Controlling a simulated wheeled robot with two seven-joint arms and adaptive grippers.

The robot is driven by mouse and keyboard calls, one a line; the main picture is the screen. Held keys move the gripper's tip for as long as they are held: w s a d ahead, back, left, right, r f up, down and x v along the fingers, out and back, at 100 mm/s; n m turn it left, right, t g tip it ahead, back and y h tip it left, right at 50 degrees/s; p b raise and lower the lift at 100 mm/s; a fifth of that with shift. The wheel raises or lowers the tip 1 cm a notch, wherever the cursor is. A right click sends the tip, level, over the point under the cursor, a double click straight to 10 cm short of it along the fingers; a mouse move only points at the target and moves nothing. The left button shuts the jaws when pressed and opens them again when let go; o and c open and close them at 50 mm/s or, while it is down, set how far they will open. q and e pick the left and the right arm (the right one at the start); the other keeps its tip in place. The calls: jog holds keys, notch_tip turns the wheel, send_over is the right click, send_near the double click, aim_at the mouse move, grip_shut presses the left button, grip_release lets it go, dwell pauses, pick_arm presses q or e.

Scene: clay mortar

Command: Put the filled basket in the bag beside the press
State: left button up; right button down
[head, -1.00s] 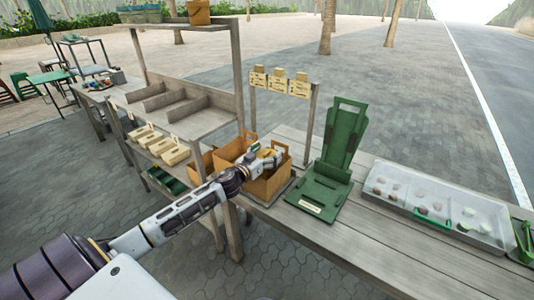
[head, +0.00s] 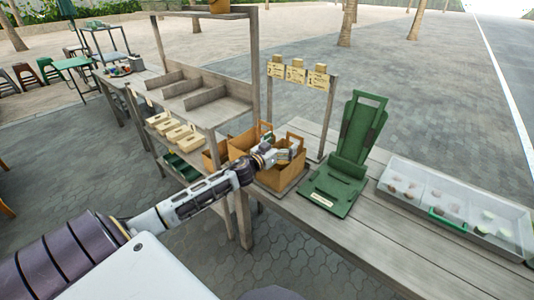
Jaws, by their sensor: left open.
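My left gripper (head: 286,150) is open at the top of an orange-brown bag (head: 270,178) on the table, left of the green press (head: 342,160). The gripper and wrist cover part of the bag's opening. A second brown bag (head: 242,144) stands just behind, and part of another (head: 214,156) shows to its left. A filled basket cannot be clearly made out; the inside of the bag is mostly hidden. My right gripper is not in view.
A clear tray (head: 408,196) with small round items lies right of the press. A sign stand (head: 299,77) with yellow cards rises behind. A wooden shelf (head: 213,112) with dividers and pale boxes (head: 170,130) stands at left. The front tabletop is clear.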

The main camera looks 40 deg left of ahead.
pick_arm(q)
jog(key=shift+r, duration=0.4)
jog(key=shift+s+f, duration=0.15)
jog(key=shift+s, duration=0.85)
jog(key=shift+s+a, duration=0.1)
jog(key=shift+s, duration=0.95)
jog(key=s, duration=0.8)
jog(key=shift+a, duration=0.4)
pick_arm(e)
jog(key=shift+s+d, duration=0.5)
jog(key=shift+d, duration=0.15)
